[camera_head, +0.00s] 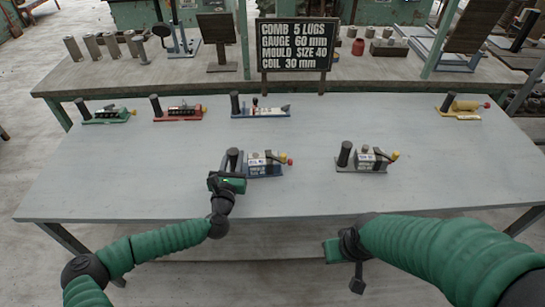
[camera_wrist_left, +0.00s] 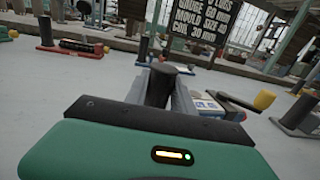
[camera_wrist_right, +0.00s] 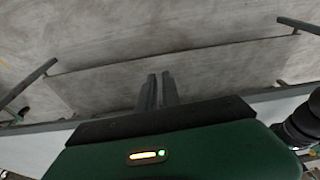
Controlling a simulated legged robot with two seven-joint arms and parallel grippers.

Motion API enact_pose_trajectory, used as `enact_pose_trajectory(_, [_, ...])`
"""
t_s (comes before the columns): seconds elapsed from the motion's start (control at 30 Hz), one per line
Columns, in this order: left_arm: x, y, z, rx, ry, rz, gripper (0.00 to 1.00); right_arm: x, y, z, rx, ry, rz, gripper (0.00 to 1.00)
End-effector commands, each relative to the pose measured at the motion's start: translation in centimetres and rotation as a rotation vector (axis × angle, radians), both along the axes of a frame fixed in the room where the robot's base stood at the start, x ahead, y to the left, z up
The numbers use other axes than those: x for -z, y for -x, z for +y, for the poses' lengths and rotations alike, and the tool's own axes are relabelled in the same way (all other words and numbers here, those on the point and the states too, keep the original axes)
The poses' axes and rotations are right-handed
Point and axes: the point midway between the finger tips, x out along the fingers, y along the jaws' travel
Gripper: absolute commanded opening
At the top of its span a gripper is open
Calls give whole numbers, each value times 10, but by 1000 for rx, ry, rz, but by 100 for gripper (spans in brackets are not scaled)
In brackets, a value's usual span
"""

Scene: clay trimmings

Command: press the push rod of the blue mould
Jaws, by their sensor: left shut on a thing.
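The blue mould (camera_head: 265,168) stands near the middle of the table, with a pale block, a dark lever and a red knob at its right end. A black upright cylinder (camera_head: 233,158) stands at its left end. My left gripper (camera_head: 231,174) is shut on this cylinder, which shows between the fingers in the left wrist view (camera_wrist_left: 159,84). Whether the cylinder is the push rod I cannot tell. Another blue-based device (camera_head: 262,112) stands farther back. My right gripper (camera_wrist_right: 160,78) is shut and empty, over the floor before the table's front edge.
A similar grey-based device (camera_head: 364,160) with a yellow knob stands to the right. Green (camera_head: 108,115), red (camera_head: 178,110) and yellow (camera_head: 462,106) devices line the back. A black sign (camera_head: 296,45) stands behind. The table's front right is clear.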

Motion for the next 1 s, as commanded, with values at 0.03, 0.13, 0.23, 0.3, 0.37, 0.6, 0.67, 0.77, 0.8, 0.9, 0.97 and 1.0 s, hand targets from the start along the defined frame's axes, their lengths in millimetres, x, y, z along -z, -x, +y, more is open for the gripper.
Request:
enact_pose_trajectory(0.03, [2, 1, -1, 2, 0, 4, 0, -2, -13, -1, 0, -4, -1, 1])
enact_pose_trajectory(0.13, [2, 0, -1, 2, 0, 4, 0, -8, -53, -1, -15, -23, 4, 0])
enact_pose_trajectory(0.23, [2, 0, -1, 2, 0, 4, 0, -15, -108, -1, -41, -73, 7, 0])
enact_pose_trajectory(0.3, [2, 0, -1, 1, 0, 4, 0, -20, -147, -2, -64, -123, 0, 0])
enact_pose_trajectory(0.37, [3, 0, 0, 1, 0, 4, 0, -25, -179, -4, -83, -175, -12, 0])
enact_pose_trajectory(0.6, [3, 1, 0, 0, 0, 5, 0, -52, -279, -30, -151, -388, -126, 0])
enact_pose_trajectory(0.67, [3, 1, 0, 1, 0, 5, 0, -59, -292, -38, -162, -422, -156, 0])
enact_pose_trajectory(0.77, [3, 1, -1, 2, 0, 5, 0, -66, -304, -47, -174, -456, -190, 0])
enact_pose_trajectory(0.8, [3, 1, -1, 2, 0, 6, 0, -67, -306, -49, -176, -464, -196, 0])
enact_pose_trajectory(0.9, [3, 1, -1, 3, 0, 6, 0, -69, -308, -50, -179, -467, -202, 0])
enact_pose_trajectory(0.97, [3, 1, -1, 3, 0, 6, 0, -69, -308, -50, -179, -466, -201, 0])
enact_pose_trajectory(1.0, [3, 1, -1, 3, 0, 6, 0, -69, -308, -50, -179, -466, -201, 0])
